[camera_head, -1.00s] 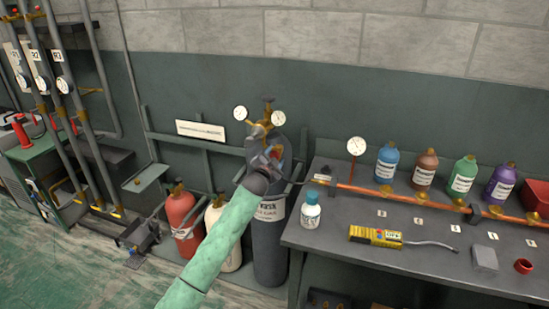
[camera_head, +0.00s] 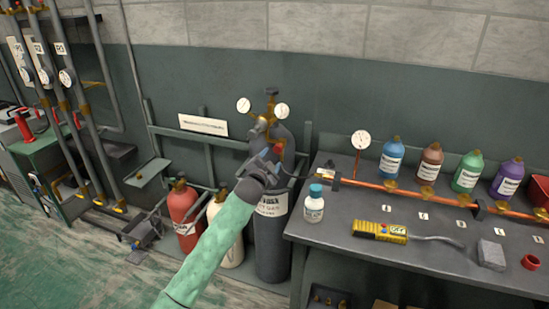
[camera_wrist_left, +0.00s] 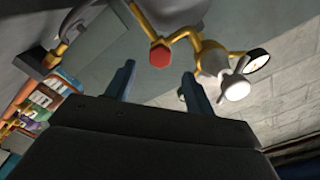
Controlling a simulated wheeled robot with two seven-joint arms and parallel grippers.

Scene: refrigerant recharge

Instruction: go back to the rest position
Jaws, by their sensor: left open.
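My left gripper (camera_head: 268,158) is in front of the upper part of a dark grey gas cylinder (camera_head: 271,240), below its brass regulator with two round gauges (camera_head: 243,105). In the left wrist view, the left gripper (camera_wrist_left: 157,82) has its two blue-grey fingers apart with nothing between them. A red knob (camera_wrist_left: 159,54) and brass pipework show just beyond the fingers. My left arm, in a green sleeve, hides part of the cylinders behind it. My right gripper does not show in either view.
A grey bench (camera_head: 400,258) at right carries a white bottle with a blue cap (camera_head: 314,204), a yellow meter (camera_head: 380,231), a copper pipe (camera_head: 400,190) and several coloured bottles. Red (camera_head: 183,215) and cream (camera_head: 231,250) cylinders stand left of the grey one. Green floor is open at lower left.

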